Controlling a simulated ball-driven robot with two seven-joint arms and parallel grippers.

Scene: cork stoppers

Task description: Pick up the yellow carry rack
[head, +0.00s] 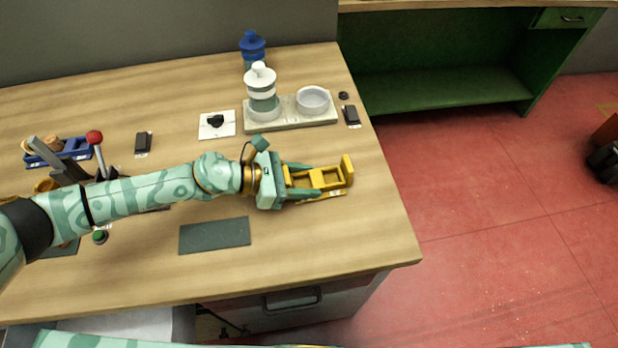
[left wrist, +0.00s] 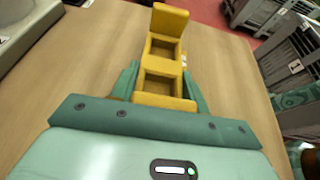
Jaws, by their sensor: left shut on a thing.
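The yellow carry rack (head: 335,177) is at the right part of the wooden table in the head view. It has open square compartments and an upright end plate at its far end. It also shows in the left wrist view (left wrist: 164,62), straight ahead of the gripper. My left gripper (head: 302,182) is shut on the near part of the rack, with one green finger along each side; the fingers also show in the left wrist view (left wrist: 162,88). I cannot tell whether the rack touches the table. My right gripper is not in view.
A dark green mat (head: 215,235) lies in front of my left arm. A tray with two round wells (head: 290,112) holds a white and green bottle (head: 262,88); a blue bottle (head: 252,47) stands behind. A blue rack (head: 60,152) is at far left. The table's right edge is near the yellow rack.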

